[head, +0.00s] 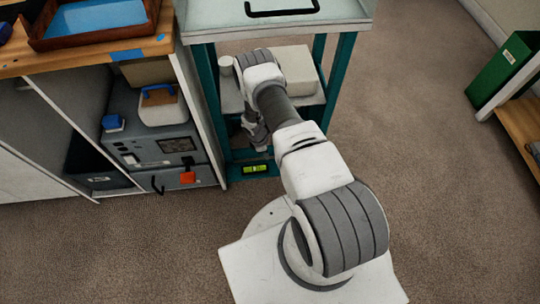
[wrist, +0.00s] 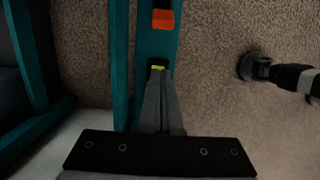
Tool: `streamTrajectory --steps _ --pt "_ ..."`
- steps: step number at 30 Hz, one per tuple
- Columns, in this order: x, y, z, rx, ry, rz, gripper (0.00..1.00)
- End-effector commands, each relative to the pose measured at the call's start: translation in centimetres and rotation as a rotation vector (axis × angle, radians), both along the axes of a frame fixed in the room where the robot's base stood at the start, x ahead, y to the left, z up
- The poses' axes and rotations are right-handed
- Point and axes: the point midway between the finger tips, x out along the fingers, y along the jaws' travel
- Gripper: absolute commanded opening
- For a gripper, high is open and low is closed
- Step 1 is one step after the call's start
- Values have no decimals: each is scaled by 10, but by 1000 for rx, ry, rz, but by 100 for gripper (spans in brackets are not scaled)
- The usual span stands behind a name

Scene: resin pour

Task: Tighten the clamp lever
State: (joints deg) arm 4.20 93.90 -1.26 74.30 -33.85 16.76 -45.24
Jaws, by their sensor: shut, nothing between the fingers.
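No clamp lever can be made out for certain. In the wrist view an orange-red block (wrist: 162,19) shows on a teal beam (wrist: 150,42), and it may be the lever. My gripper (wrist: 160,78) is shut and empty, its fingers lying over the same beam and pointing towards the block, with a gap between. A small yellow-green patch shows just past the fingertips. In the head view my arm reaches down to the teal stand (head: 341,75), and its end is hidden among the stand's lower parts.
A spirit level (head: 255,169) is on the stand's low front beam. A white block (head: 296,70) sits on the stand's shelf. Carpet (head: 420,150) to the right is clear.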

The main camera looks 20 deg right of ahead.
Motion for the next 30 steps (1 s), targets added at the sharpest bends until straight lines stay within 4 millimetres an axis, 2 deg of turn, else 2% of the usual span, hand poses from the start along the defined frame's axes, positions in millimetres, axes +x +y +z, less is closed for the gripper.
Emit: streamTrajectory --steps 1,3,11,13,18,30 --pt "-1 -2 -15 0 1 0 0" --pt "-2 -4 -31 0 1 0 0" --pt "-5 -14 -85 1 0 -1 0" --pt "-6 -25 -74 0 -2 -4 0" --pt "-11 -41 -63 0 -1 -3 0" --pt "-14 -48 -59 0 0 0 0"
